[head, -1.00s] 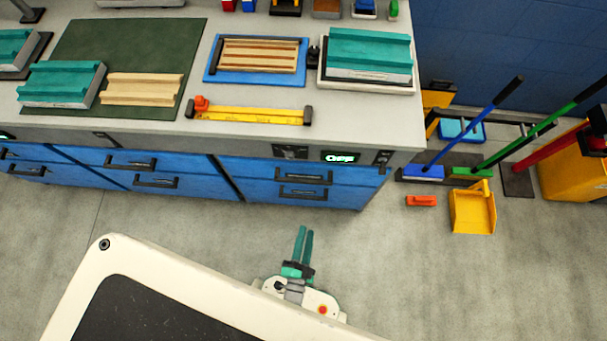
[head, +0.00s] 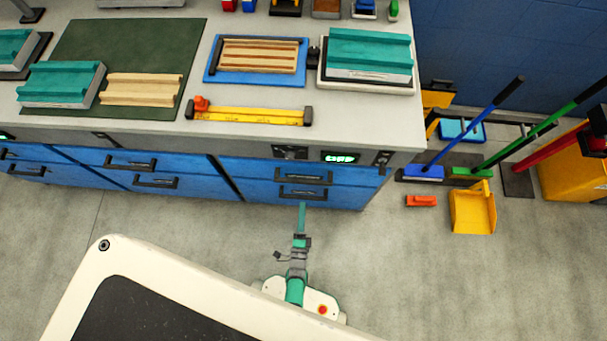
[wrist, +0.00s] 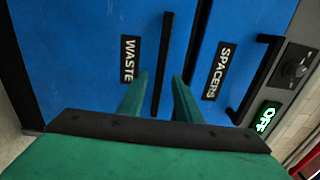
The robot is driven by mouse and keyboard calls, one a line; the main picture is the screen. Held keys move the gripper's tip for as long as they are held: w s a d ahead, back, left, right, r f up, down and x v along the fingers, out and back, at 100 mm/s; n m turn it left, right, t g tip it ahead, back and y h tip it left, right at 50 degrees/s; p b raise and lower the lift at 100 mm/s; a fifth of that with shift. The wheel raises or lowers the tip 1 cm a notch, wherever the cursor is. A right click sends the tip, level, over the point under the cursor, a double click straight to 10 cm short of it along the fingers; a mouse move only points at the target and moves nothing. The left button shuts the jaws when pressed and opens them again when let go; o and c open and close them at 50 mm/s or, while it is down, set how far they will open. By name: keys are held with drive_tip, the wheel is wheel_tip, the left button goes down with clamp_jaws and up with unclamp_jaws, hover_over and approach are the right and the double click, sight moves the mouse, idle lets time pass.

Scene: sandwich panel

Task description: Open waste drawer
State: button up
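The waste drawer (wrist: 90,50) is a blue front with a WASTE label, seen rotated in the wrist view. In the head view it is the lower right drawer (head: 340,197) and looks closed. Its dark bar handle (wrist: 164,50) also shows in the head view (head: 303,194). My gripper (wrist: 160,76) has two green fingers, open, one on each side of the handle's line, with gaps visible. I cannot tell whether the tips reach past the bar. In the head view my gripper (head: 302,208) points at the lower handle from the front.
The SPACERS drawer (wrist: 221,40) lies directly above, with its own handle (wrist: 257,75). A green display reading OFF (head: 341,158) and a knob are above that. The floor before the drawers is clear. A yellow dustpan (head: 472,210) and an orange block (head: 421,201) lie to the right.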

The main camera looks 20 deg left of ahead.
sight(303, 197)
drive_tip(key=shift+x, duration=2.95)
clamp_jaws()
